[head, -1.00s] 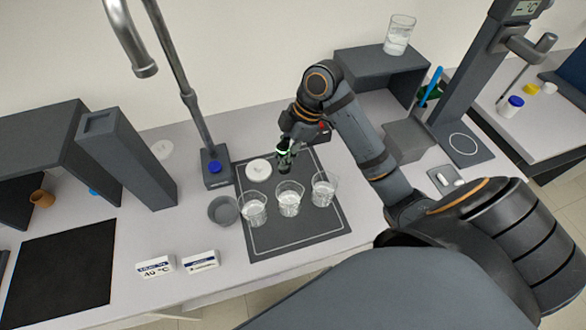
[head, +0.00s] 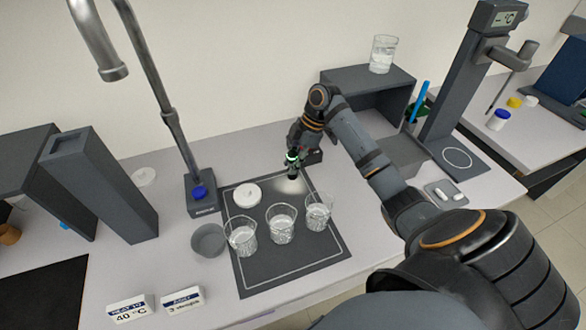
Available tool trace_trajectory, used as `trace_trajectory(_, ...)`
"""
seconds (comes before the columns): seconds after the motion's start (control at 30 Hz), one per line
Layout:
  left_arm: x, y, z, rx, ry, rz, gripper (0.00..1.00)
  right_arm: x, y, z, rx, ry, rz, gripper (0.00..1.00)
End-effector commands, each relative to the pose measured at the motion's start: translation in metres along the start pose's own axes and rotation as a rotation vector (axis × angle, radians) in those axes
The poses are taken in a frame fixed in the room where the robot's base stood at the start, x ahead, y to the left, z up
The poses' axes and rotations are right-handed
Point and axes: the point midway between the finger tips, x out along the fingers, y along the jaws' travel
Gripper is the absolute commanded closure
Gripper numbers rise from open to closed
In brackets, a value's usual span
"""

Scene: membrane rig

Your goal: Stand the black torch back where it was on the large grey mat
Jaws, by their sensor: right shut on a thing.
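The large grey mat (head: 290,268) lies in the middle of the counter, with a thin white outline. My right gripper (head: 292,164) is over the back right part of the mat. It is shut on the black torch (head: 293,168), a small dark upright body with a green glow near its top. A pale light spot shows on the mat beside it. I cannot tell whether the torch's lower end touches the mat. My left gripper is not in view.
Three glass beakers (head: 282,225) with clear contents stand in a row on the mat, in front of the torch. A white round lid (head: 247,195) lies at the mat's back left. A grey bowl (head: 208,240) is left of the mat. A grey shelf (head: 345,90) stands behind right.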

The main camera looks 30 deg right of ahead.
Motion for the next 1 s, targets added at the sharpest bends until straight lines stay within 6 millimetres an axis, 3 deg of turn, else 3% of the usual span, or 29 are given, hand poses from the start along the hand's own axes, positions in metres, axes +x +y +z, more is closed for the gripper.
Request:
trace_trajectory(0.23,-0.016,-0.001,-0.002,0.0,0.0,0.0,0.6,0.028,0.001,0.013,0.0,0.0,-0.002,1.0)
trace_trajectory(0.53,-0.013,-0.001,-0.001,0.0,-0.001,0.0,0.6,0.033,0.001,0.015,0.0,0.0,-0.001,1.0)
trace_trajectory(0.57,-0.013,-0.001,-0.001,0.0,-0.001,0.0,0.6,0.033,0.001,0.015,0.0,0.0,-0.001,0.73)
trace_trajectory(0.7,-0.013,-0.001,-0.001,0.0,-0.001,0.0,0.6,0.032,0.001,0.015,0.0,0.0,-0.001,0.54)
trace_trajectory(1.0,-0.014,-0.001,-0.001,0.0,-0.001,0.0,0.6,0.031,0.001,0.014,0.0,0.0,-0.001,0.53)
